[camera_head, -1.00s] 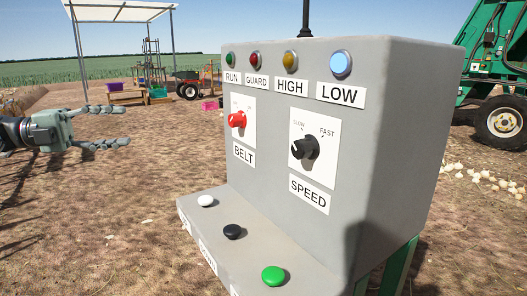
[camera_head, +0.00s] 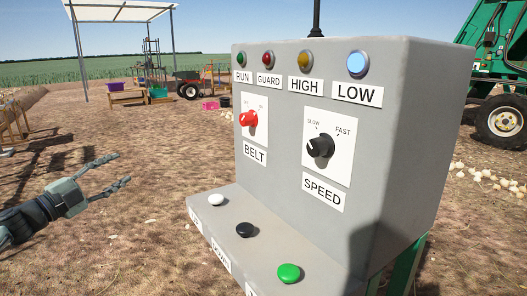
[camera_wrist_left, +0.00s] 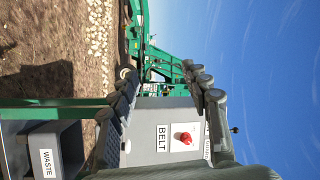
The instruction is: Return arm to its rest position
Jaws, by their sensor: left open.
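My left gripper (camera_head: 120,174) is open and empty at the left of the head view, left of the grey control box (camera_head: 415,120) and apart from it. Its fingers also show in the left wrist view (camera_wrist_left: 165,90), spread apart with the box seen beyond them. The box carries a red BELT knob (camera_head: 249,119) and a black SPEED knob (camera_head: 320,146). The BELT knob also shows in the left wrist view (camera_wrist_left: 184,138). The blue LOW lamp (camera_head: 357,64) looks lit. White (camera_head: 216,199), black (camera_head: 244,230) and green (camera_head: 289,272) buttons sit on the lower ledge. My right gripper is not in view.
A green machine with a wheel (camera_head: 503,122) stands at the back right, with onions (camera_head: 485,178) on the ground. A grey bin labelled WASTE (camera_wrist_left: 70,145) shows in the left wrist view. Open dirt lies around my left gripper.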

